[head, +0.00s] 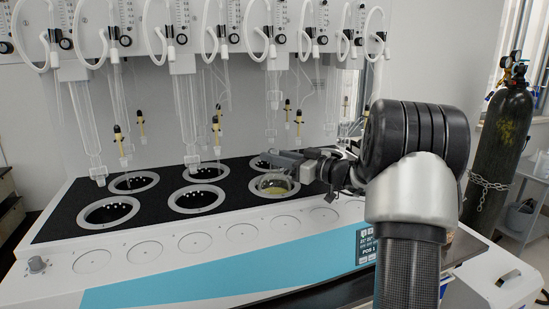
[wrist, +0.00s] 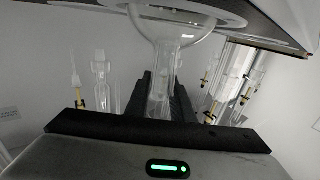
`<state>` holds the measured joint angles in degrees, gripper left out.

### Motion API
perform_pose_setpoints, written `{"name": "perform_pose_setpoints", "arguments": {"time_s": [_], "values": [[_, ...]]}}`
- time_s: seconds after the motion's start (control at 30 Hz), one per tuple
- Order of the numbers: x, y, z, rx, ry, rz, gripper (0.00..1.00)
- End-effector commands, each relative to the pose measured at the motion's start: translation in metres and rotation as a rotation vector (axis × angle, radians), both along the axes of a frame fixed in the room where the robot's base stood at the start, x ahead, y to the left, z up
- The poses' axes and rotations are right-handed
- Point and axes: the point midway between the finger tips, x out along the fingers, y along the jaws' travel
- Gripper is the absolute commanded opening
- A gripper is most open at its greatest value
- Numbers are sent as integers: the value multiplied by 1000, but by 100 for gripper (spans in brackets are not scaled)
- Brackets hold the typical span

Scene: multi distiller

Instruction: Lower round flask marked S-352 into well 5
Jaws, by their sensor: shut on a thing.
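A clear round flask (head: 273,187) with yellowish liquid is at the rightmost visible front well, its bulb within or just above the pale ring. I cannot tell how deep it sits. My gripper (head: 300,160) is shut on the flask's neck from the right. In the wrist view the flask's neck (wrist: 163,75) lies between the two dark fingers of my gripper (wrist: 163,95), with the bulb (wrist: 175,22) towards the ring at the top. The mark S-352 and the well numbers cannot be read.
Other ringed wells, such as the front middle well (head: 197,198) and front left well (head: 112,210), look empty. Glass columns (head: 188,110) and yellow-marked thin tubes (head: 216,128) hang above the back of the black deck. A chained gas cylinder (head: 497,150) stands at right.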

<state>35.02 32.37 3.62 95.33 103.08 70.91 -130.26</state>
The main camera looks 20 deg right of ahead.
Motion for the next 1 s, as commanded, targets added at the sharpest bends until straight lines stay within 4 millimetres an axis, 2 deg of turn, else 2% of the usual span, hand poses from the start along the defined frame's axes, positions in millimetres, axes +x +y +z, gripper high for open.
{"name": "perform_pose_setpoints", "arguments": {"time_s": [1.0], "values": [[0, 0, -5, 0, -2, 0, 0]]}}
